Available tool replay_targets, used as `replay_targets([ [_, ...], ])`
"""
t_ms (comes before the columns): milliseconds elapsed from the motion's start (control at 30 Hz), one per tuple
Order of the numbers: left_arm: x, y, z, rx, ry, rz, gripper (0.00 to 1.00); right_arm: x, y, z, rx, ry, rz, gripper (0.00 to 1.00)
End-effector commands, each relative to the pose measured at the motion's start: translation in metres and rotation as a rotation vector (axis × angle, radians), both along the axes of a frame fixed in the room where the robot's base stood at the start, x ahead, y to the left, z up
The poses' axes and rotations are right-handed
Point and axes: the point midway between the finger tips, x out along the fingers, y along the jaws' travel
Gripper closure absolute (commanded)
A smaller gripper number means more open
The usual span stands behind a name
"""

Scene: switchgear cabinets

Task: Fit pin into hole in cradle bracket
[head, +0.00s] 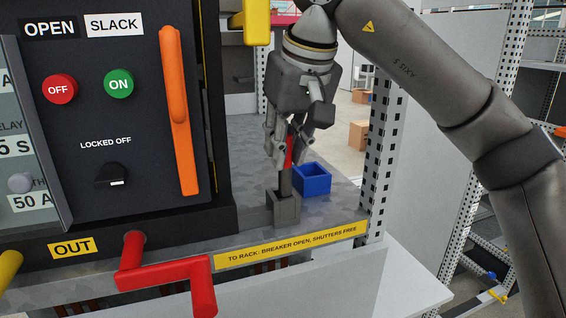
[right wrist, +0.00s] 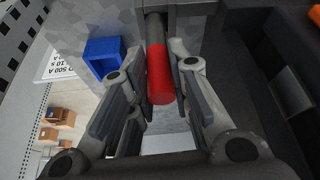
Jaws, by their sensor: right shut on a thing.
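The pin has a red upper part (head: 290,151) and a dark grey shaft (head: 285,182). My right gripper (head: 284,150) is shut on the red part and holds the pin upright. The grey cradle bracket (head: 283,208) stands on the metal shelf directly below. The shaft's lower end meets the bracket's top opening; how deep it sits is hidden. In the right wrist view the red end (right wrist: 160,78) lies between the finger pads, and the bracket's edge (right wrist: 185,7) shows at the top. My left gripper is out of view.
An open blue box (head: 312,180) sits on the shelf just right of the bracket. The dark breaker panel with an orange handle (head: 178,110) stands to the left. A red crank (head: 168,265) is in front, and a perforated post (head: 382,130) rises at right.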

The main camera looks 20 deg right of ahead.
Motion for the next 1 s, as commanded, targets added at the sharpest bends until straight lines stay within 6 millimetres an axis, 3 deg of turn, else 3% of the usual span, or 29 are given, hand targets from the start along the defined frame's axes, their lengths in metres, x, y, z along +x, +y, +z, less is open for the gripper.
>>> replay_targets([
  [300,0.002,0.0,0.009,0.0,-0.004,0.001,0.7,0.006,0.002,-0.037,0.0,0.001,0.0,1.0],
  [700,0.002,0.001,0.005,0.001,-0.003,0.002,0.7,0.006,0.003,-0.044,0.001,0.0,0.001,1.0],
  [733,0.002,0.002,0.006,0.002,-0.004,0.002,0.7,0.006,0.003,-0.044,-0.001,0.001,0.001,0.8],
  [800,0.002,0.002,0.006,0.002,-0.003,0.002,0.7,0.006,0.003,-0.043,-0.001,0.001,0.001,0.71],
  [900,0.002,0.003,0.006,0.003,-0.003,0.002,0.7,0.006,0.002,-0.043,-0.001,0.001,0.001,0.6],
  [1000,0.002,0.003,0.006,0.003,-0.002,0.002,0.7,0.006,0.002,-0.043,-0.001,0.001,0.001,0.6],
])
